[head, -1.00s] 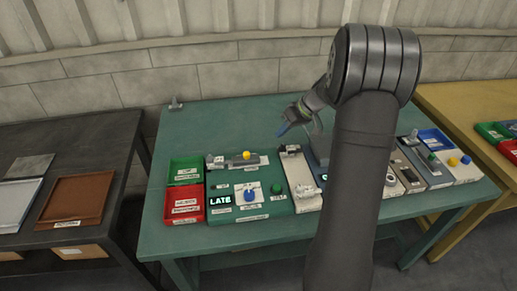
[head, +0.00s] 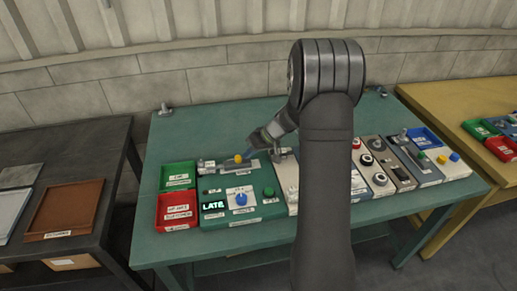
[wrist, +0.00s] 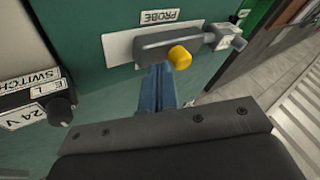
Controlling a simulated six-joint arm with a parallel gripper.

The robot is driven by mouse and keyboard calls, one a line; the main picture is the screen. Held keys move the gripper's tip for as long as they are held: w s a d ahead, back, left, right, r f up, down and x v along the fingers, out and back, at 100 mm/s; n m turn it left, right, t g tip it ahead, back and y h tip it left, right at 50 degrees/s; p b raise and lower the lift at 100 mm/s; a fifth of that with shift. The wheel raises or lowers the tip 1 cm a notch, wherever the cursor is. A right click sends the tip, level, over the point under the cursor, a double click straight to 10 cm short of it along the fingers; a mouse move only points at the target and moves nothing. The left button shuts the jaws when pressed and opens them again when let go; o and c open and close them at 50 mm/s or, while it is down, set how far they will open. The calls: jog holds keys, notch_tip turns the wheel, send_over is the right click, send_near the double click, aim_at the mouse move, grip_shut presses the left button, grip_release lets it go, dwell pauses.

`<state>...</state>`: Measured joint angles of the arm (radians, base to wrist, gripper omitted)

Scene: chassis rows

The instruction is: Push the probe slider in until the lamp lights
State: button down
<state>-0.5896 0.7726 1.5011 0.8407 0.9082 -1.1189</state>
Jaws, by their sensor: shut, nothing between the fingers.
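The probe slider is a grey bar on a pale plate (wrist: 122,48) labelled PROBE, with a yellow knob (wrist: 180,57) on it. In the head view the yellow knob (head: 238,158) is at the back of the green panel (head: 250,213). My gripper (wrist: 158,68) is shut and empty, its blue fingertips just beside the knob in the wrist view. I cannot tell whether they touch it. In the head view my gripper (head: 250,151) is just right of the knob. I cannot make out which part is the lamp.
Green (head: 178,176) and red (head: 177,211) bins stand left of the panel. A blue knob (head: 240,199) and a green button (head: 268,192) sit in front of the slider. A black switch (wrist: 61,110) labelled SWITCH 24 V is left in the wrist view. More devices stand to the right.

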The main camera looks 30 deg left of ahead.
aim_at(238, 156)
jog(key=shift+s+a, duration=0.1)
jog(key=shift+s, duration=0.1)
jog(key=shift+s+a, duration=1)
jog(key=w+d, duration=0.1)
jog(key=w, duration=0.1)
jog(key=w+d, duration=0.1)
jog(key=w, duration=0.1)
jog(key=shift+d, duration=0.15)
jog(key=v, duration=1)
jog(key=shift+s, duration=0.1)
